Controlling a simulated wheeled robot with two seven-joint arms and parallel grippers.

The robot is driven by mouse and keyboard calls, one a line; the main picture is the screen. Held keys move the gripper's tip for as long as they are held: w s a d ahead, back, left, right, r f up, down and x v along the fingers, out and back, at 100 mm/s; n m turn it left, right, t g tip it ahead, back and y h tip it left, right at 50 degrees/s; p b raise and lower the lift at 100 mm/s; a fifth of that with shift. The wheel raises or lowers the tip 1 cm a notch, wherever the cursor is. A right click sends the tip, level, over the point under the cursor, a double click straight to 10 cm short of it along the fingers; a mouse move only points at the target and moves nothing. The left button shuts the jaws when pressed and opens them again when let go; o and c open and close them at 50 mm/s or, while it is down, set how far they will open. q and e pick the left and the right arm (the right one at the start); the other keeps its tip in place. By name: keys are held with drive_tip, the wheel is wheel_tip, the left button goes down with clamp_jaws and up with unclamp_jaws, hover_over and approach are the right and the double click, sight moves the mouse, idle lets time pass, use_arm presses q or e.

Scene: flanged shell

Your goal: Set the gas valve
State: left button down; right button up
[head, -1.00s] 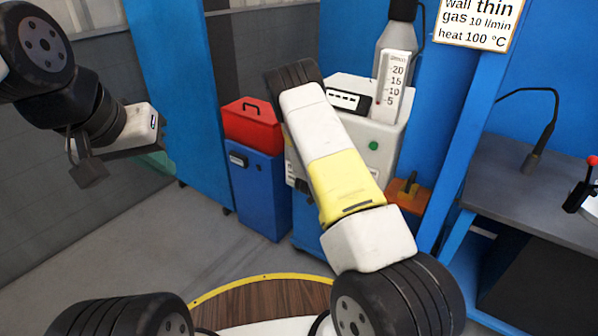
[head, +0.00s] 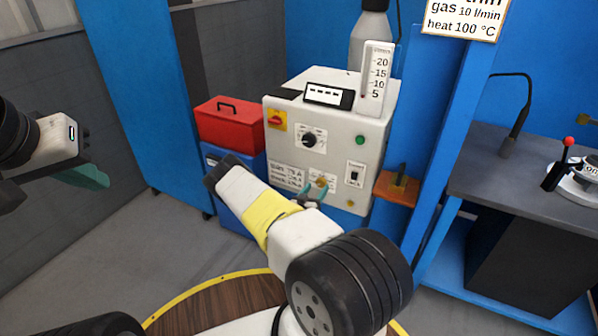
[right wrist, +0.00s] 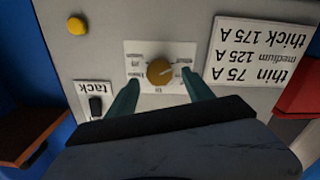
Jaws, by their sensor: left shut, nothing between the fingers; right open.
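A brass-yellow knob (head: 321,182) sits low on the white machine's front panel. It also shows in the right wrist view (right wrist: 160,71), on a white label whose words are too small to read. My right gripper (right wrist: 161,88) is open, its teal fingers pointing at the panel on either side of the knob. I cannot tell whether they touch it. My right gripper also shows in the head view (head: 312,192). A gas flow gauge (head: 376,78) marked 5 to 20 stands on top, a small dark red mark near its bottom. My left gripper (head: 90,177) is shut and empty, far left.
The white machine (head: 283,150) also carries a black dial (head: 310,140), a red switch (head: 276,120) and a tack switch (head: 354,174). A sign (head: 462,18) reads gas 10 l/min, heat 100 °C. A red toolbox (head: 230,125) stands left; a grey bench (head: 500,175) right.

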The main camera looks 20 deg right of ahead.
sight(321, 183)
drive_tip(key=shift+x, duration=1.3)
clamp_jaws()
